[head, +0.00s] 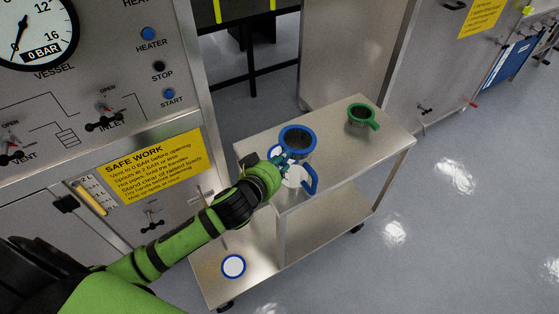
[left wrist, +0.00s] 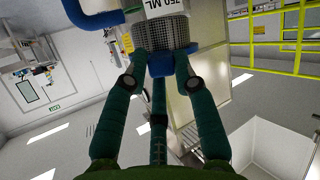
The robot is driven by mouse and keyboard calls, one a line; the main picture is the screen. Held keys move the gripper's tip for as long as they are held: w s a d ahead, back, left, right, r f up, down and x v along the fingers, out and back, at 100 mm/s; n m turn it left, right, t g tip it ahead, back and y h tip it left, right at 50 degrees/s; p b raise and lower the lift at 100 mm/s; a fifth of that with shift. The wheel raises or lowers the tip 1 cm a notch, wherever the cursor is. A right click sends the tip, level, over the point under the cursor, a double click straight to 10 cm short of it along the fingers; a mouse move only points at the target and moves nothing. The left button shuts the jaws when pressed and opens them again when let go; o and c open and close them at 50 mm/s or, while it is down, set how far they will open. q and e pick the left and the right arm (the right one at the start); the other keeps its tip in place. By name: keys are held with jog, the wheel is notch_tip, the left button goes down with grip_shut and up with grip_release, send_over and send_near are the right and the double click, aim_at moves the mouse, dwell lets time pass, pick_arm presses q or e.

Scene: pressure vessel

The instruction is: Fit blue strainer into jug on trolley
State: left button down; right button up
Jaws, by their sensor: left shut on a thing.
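The blue strainer (head: 297,137) has a blue rim and a dark mesh basket. My left gripper (head: 279,160) is shut on its blue grip tab. In the left wrist view the fingers (left wrist: 160,62) close at this tab, with the strainer's mesh (left wrist: 168,35) beyond. The jug (head: 296,178) has a white label and a blue handle, and stands near the trolley's front edge, partly hidden by gripper and strainer. In the left wrist view the jug's label (left wrist: 163,6) reads 750 ML. Mesh shows outside the jug; I cannot tell whether its bottom enters it.
The trolley (head: 340,152) has free top surface around a green-rimmed strainer (head: 361,115) at the right. A white disc with a blue rim (head: 233,266) lies on the lower shelf. A control panel (head: 100,100) stands close on the left, and a steel cabinet (head: 440,75) behind right.

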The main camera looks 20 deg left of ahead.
aim_at(289, 162)
pick_arm(q)
jog(key=shift+f+b, duration=1)
jog(key=shift+f, duration=0.6)
jog(key=c, duration=0.9)
grip_release()
jog(key=shift+s, duration=0.1)
jog(key=v, duration=1.2)
